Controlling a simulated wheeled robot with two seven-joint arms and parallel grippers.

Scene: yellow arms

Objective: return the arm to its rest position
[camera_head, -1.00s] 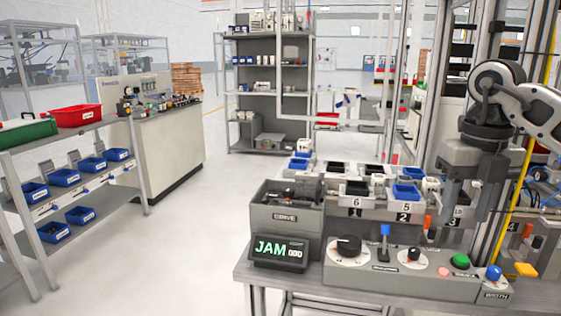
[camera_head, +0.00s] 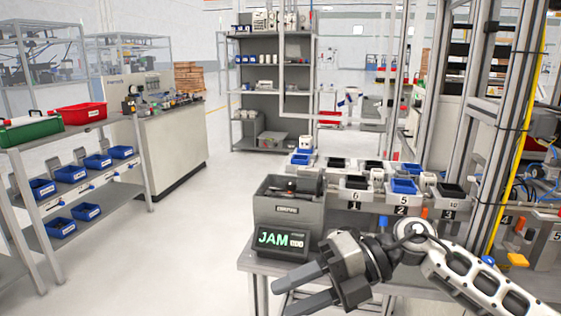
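My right arm, white and dark grey, comes in from the lower right. Its gripper (camera_head: 281,298) points left, in front of the table's front edge and below the JAM display. Its two grey fingers are apart with nothing between them. The arm and gripper hide most of the control panel with its knobs and buttons. My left arm and gripper are not in view.
The table (camera_head: 248,262) carries a grey box (camera_head: 287,212), a display reading JAM (camera_head: 281,241) and numbered bins behind. A metal frame post (camera_head: 516,130) stands close on the right. A shelf with blue bins (camera_head: 70,174) stands left. The floor between is clear.

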